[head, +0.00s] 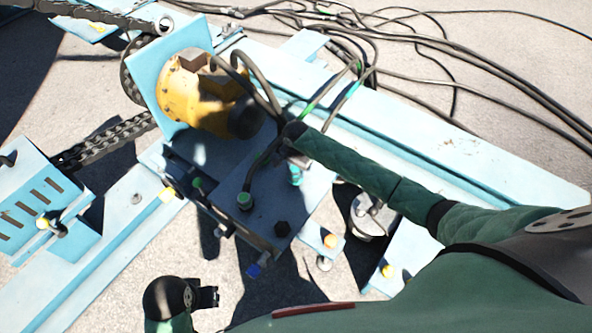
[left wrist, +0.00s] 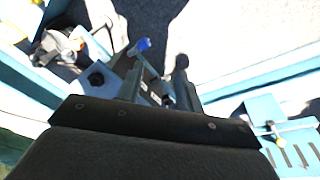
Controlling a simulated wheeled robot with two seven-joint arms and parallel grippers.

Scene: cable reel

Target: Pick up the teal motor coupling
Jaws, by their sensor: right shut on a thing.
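A yellow motor (head: 200,92) sits on a pale blue plate with chains behind it. The dark valve block (head: 262,207) carries hoses and fittings. Many black cables (head: 450,60) lie on the floor at the back. A pale blue slotted bracket (head: 38,195) stands at left.

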